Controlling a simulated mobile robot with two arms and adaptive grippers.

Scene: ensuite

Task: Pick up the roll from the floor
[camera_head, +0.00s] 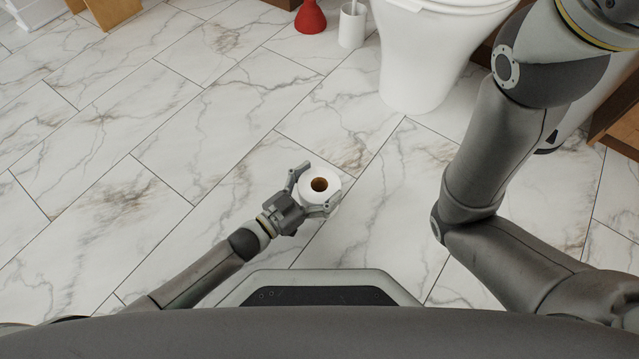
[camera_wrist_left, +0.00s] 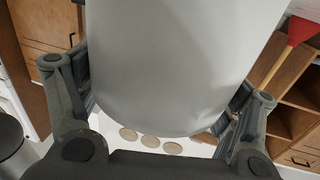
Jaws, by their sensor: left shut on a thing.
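The roll (camera_head: 320,174) is white with a brown core hole that shows from above in the head view. My left gripper (camera_head: 317,188) reaches it from the lower left, with one finger on each side, shut on it. In the left wrist view the roll (camera_wrist_left: 180,65) fills the upper middle as a large pale shape between the two fingers (camera_wrist_left: 160,110). Whether the roll touches the floor or is held above it, I cannot tell. My right arm crosses the right side of the head view; its gripper is out of frame.
A white toilet (camera_head: 420,55) stands at the upper right, with a brush holder (camera_head: 352,25) and a red plunger (camera_head: 311,17) left of it. Wooden furniture (camera_head: 620,120) is at the right edge. The marble floor (camera_head: 150,150) at left is clear.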

